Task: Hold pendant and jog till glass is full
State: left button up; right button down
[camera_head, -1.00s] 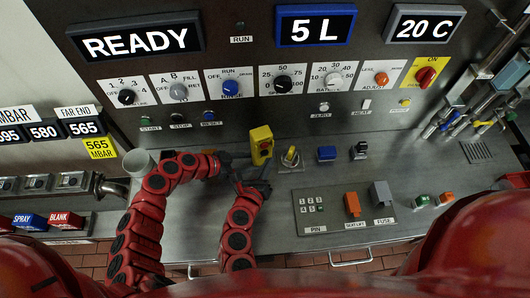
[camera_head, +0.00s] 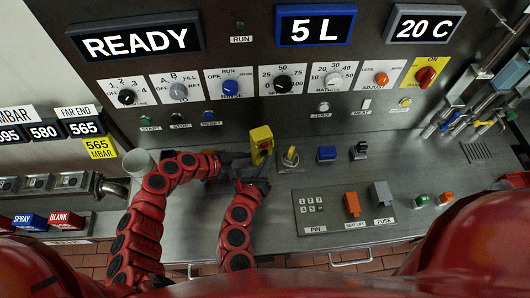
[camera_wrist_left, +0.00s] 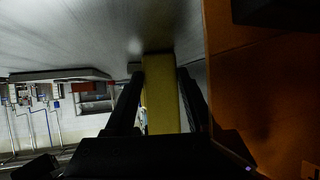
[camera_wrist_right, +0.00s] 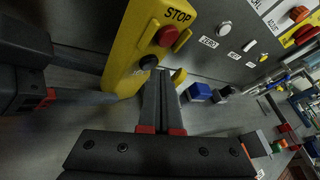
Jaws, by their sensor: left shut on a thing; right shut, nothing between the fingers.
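The yellow pendant (camera_head: 261,138) is upright above the bench, with a red STOP button and a black button below it on its face. My left gripper (camera_head: 246,158) is shut on the pendant, whose yellow body shows between the fingers in the left wrist view (camera_wrist_left: 160,98). My right gripper (camera_head: 267,170) is shut and empty at the pendant's lower end. In the right wrist view its fingertips (camera_wrist_right: 163,76) are just beside the black button (camera_wrist_right: 148,62); I cannot tell whether they touch it. I cannot make out the glass or its level.
The panel behind carries displays reading READY (camera_head: 135,41), 5 L (camera_head: 316,26) and 20 C (camera_head: 424,27), with several knobs below. A yellow-handled switch (camera_head: 290,157) and a blue block (camera_head: 327,154) stand right of the pendant.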

jog(key=shift+w+a, duration=0.15)
jog(key=shift+w, duration=0.3)
dwell(1.0)
jog(key=shift+s, duration=0.1)
dwell(1.6)
jog(key=shift+s+d, duration=0.25)
jog(key=shift+s, duration=0.5)
jog(key=s, duration=0.1)
jog(key=s+d, duration=0.1)
jog(key=s, duration=0.2)
jog(key=shift+s+d, duration=0.25)
jog(key=shift+s, duration=0.15)
dwell(0.8)
pick_arm(q)
jog(key=o, duration=1.1)
jog(key=shift+c, duration=0.2)
